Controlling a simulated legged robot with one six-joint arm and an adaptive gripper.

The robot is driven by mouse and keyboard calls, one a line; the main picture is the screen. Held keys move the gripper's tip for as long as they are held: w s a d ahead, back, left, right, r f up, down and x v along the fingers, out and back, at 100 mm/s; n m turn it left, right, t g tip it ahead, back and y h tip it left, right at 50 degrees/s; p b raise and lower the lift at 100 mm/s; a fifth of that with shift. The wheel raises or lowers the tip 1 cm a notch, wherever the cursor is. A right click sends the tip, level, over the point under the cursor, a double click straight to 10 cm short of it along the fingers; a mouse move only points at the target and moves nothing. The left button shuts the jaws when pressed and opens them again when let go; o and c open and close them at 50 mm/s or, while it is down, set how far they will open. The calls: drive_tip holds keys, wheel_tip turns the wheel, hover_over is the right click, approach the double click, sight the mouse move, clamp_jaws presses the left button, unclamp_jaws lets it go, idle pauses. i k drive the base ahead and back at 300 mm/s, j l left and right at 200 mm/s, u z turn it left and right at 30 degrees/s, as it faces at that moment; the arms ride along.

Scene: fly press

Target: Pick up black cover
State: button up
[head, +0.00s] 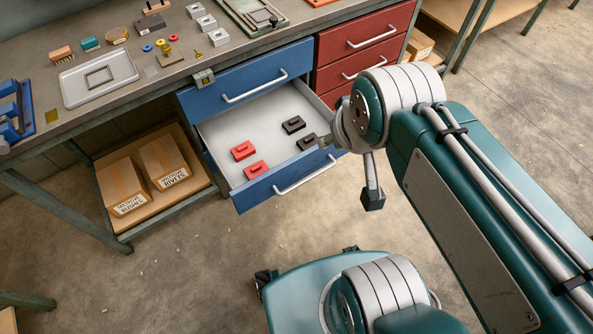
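Two black covers lie in the open blue drawer: one (293,125) toward the back right, and one (307,142) nearer the drawer's right wall. My gripper (347,171) is at the drawer's right front corner. It looks open, with two dark fingertips spread apart. One fingertip is close to the nearer black cover in the picture; I cannot tell whether they touch. The other fingertip hangs lower, outside the drawer. Nothing shows between the fingers. My wrist hides part of the drawer's right side.
Two red covers, a back one (243,150) and a front one (256,169), lie left of the black ones. The drawer front (285,181) and side walls surround them. A closed blue drawer (247,80) is above. Red drawers (364,35) stand to the right.

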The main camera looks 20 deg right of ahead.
sight(309, 141)
drive_tip(key=u, duration=1.6)
drive_tip(key=i+l+z, duration=0.1)
drive_tip(key=z, duration=1.4)
drive_tip(key=i+j+z, duration=0.15)
drive_tip(key=i, duration=0.7)
